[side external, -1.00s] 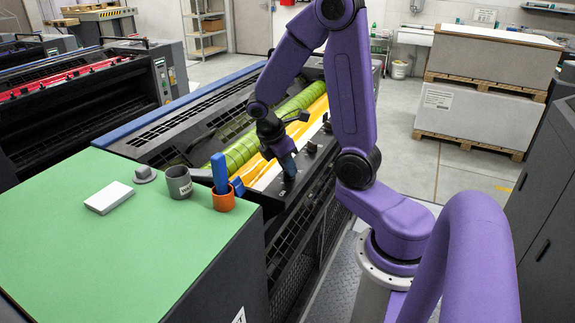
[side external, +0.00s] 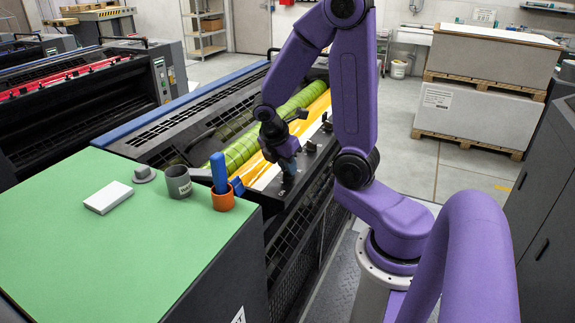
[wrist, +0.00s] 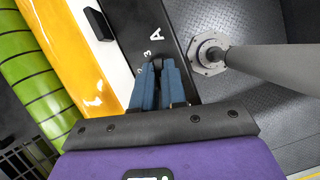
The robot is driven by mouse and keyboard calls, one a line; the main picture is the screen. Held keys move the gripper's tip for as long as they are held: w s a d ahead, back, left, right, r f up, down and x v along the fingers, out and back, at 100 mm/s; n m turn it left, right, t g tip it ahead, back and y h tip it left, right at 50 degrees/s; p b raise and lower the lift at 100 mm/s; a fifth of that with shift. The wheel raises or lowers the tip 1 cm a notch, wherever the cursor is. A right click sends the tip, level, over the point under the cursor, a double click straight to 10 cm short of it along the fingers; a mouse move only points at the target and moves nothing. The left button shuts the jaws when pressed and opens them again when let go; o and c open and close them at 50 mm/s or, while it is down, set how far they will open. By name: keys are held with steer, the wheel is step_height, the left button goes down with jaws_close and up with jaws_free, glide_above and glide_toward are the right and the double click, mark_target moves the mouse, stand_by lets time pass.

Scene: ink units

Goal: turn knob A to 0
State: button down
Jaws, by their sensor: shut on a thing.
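Knob A (wrist: 157,63) is a small dark knob on the black panel (wrist: 147,12) in the wrist view, mostly hidden between the blue fingertips. My gripper (wrist: 158,72) is shut on it, with one finger on each side. A white letter A (wrist: 156,34) and a digit 3 (wrist: 147,53) are printed beside the knob. The knob's pointer is hidden, so I cannot tell its setting. In the side view my gripper (side external: 288,180) points down at the near end of the panel, and knob A is hidden there.
Other dark knobs (side external: 309,147) stand farther along the panel. A yellow roller (wrist: 60,50) and a green roller (wrist: 30,75) lie beside it. An orange cup (side external: 223,202) with a blue-handled tool, a grey cup (side external: 179,183) and a white box (side external: 108,198) stand on the green top (side external: 130,255).

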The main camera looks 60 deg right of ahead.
steer(key=c, duration=1.2)
jaws_free()
steer(key=shift+a+r, duration=0.1)
steer(key=v, duration=1.7)
steer(key=shift+r, duration=0.15)
steer(key=s+a+f+m+y, duration=0.1)
steer(key=s+a+f, duration=0.2)
steer(key=s+a, duration=0.1)
steer(key=s+a+f+t+y, duration=0.1)
steer(key=s+a+f+y, duration=0.1)
steer(key=s+a+f, duration=0.2)
steer(key=s+a+f+m+y, duration=0.1)
steer(key=s+a+f, duration=0.2)
steer(key=s+a, duration=0.2)
steer(key=shift+s+f+m+y, duration=0.1)
steer(key=shift+s+m+y, duration=0.1)
steer(key=shift+s, duration=0.7)
steer(key=shift+s+f+m+y, duration=0.1)
steer(key=shift+s+f+y, duration=0.1)
steer(key=shift+s, duration=0.65)
